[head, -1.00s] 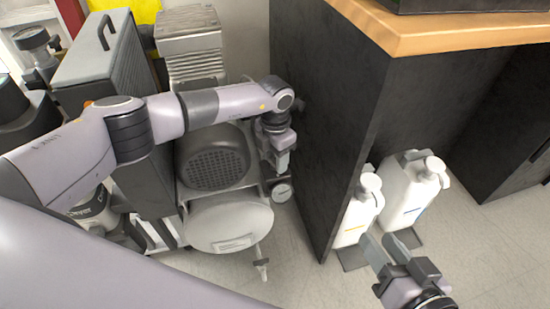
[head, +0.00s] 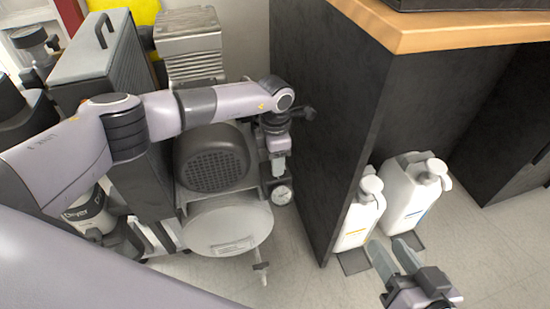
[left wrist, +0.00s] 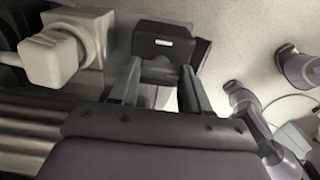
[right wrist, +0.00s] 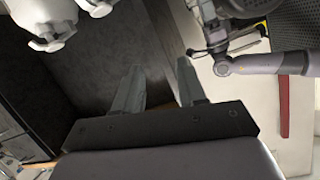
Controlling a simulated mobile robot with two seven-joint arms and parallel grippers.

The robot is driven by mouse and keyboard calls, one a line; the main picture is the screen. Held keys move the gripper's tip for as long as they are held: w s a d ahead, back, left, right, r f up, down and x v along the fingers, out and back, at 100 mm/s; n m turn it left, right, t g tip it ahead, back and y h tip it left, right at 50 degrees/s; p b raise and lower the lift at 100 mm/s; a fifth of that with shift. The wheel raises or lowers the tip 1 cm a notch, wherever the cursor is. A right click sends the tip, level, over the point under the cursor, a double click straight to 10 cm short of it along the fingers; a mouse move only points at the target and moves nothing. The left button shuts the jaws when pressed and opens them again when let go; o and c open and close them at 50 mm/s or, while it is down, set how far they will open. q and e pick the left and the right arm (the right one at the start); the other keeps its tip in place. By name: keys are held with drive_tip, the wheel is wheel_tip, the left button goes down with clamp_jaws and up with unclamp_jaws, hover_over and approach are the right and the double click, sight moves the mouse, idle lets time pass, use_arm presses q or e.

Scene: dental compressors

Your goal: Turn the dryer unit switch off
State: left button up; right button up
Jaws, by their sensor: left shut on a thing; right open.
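A white canister (head: 88,214) marked "Dryer" stands at the left, partly behind my left arm. My right gripper (head: 397,257) is open and empty in front of the white jugs.
The compressor has a dark motor (head: 212,158) and a pale tank (head: 228,225). A black cabinet side (head: 330,130) stands close to the right of my left gripper. Two white jugs (head: 360,213) (head: 413,192) stand under the counter (head: 440,30). Floor at the front centre is clear.

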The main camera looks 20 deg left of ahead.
use_arm(q)
drive_tip(key=o, duration=1.1)
drive_tip(key=shift+c, duration=0.2)
